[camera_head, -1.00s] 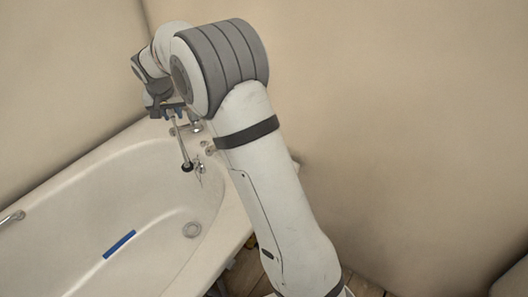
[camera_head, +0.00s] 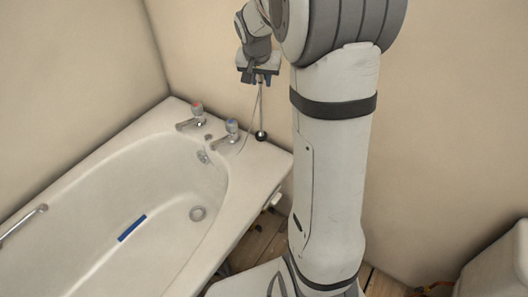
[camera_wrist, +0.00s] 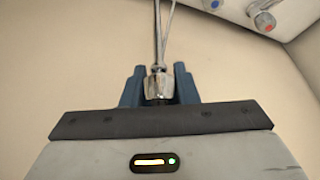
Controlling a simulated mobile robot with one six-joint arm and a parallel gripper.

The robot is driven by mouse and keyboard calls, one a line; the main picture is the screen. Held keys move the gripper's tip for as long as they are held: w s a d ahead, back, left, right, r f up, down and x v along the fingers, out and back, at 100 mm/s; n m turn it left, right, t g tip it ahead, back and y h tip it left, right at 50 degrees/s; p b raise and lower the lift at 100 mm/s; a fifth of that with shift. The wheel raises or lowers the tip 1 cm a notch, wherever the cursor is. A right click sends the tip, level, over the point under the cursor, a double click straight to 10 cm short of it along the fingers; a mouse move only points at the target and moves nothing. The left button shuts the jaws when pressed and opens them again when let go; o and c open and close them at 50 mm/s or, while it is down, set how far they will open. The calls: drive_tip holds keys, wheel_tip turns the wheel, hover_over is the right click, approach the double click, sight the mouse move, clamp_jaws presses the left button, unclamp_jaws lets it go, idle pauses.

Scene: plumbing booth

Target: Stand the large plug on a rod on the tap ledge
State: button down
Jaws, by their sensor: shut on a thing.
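My gripper (camera_head: 259,80) is shut on the upper end of a thin metal rod (camera_head: 260,108). The rod hangs almost upright, with the large dark round plug (camera_head: 261,135) at its lower end. The plug appears over the tap ledge (camera_head: 270,158), right of the blue-topped tap; I cannot tell whether it touches the ledge. In the wrist view, blue fingers (camera_wrist: 160,78) grip the rod's chrome end fitting (camera_wrist: 158,82), and the rod (camera_wrist: 158,32) runs out of the top of the picture. The plug is not visible there.
The red-topped tap (camera_head: 197,112) and blue-topped tap (camera_head: 231,130) stand on the ledge left of the plug. A thin line (camera_head: 250,123) curves down beside the rod. The bath basin (camera_head: 150,190) lies in front, with walls behind.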

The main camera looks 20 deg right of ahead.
sight(261, 108)
wheel_tip(261, 108, down, 10)
drive_tip(key=b, duration=0.1)
drive_tip(key=shift+s+d, duration=0.35)
drive_tip(key=shift+b, duration=0.35)
drive_tip(key=shift+f, duration=0.2)
drive_tip(key=c, duration=1.1)
unclamp_jaws()
drive_tip(key=shift+r, duration=0.1)
